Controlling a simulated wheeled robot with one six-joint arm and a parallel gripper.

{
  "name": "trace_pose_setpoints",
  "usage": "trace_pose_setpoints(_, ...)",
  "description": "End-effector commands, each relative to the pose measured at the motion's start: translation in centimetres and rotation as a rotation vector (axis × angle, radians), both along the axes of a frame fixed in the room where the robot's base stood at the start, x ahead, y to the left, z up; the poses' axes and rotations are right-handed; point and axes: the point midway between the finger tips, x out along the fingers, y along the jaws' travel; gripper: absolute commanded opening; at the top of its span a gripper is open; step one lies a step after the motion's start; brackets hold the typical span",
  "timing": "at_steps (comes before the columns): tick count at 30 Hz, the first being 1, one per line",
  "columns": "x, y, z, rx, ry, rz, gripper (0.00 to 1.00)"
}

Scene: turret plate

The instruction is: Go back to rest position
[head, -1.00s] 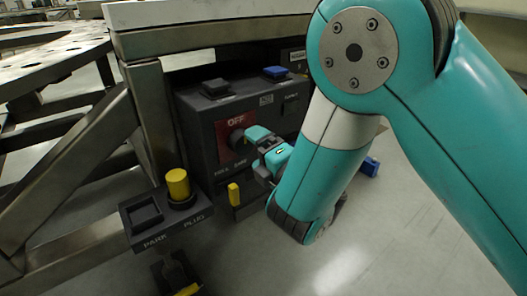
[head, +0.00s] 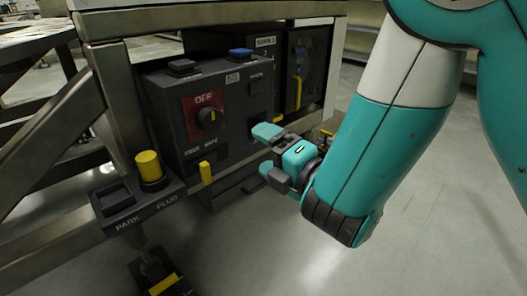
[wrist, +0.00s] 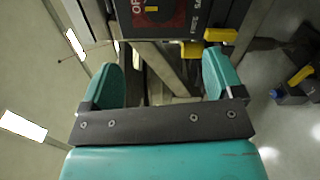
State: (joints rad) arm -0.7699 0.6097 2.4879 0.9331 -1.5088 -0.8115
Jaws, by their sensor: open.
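My gripper (head: 264,152) is open and empty in the head view, in front of and to the right of the dark control box (head: 165,112). Its teal fingers are apart in the wrist view (wrist: 166,80), with nothing between them but the distant frame and floor. The box carries a red OFF panel with a black rotary knob (head: 209,118); the knob's yellow mark shows. The gripper is clear of the knob. My arm rises to the upper right of the head view.
A PARK/PLUG block with a yellow plug (head: 149,166) stands at the left front. A metal frame (head: 110,95) surrounds the box. A second dark panel (head: 302,70) stands behind. Floor at the right is open.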

Motion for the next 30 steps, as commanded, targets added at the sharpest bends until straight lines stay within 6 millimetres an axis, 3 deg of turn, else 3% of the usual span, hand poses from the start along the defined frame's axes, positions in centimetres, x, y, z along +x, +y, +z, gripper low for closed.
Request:
trace_pose_setpoints(5,1.2,-1.7,0.6,0.058,0.077,-0.093,0.86)
trace_pose_setpoints(10,3.3,-7.3,1.2,0.29,0.397,-0.397,0.86)
trace_pose_setpoints(14,2.2,-11.0,0.5,0.508,0.74,-0.628,0.86)
trace_pose_setpoints(17,-0.3,-12.2,0.1,0.642,1.013,-0.761,0.86)
trace_pose_setpoints(21,-5.6,-12.3,0.6,0.744,1.383,-0.893,0.86)
trace_pose_setpoints(30,-17.4,-11.9,4.5,0.642,1.899,-1.041,0.86)
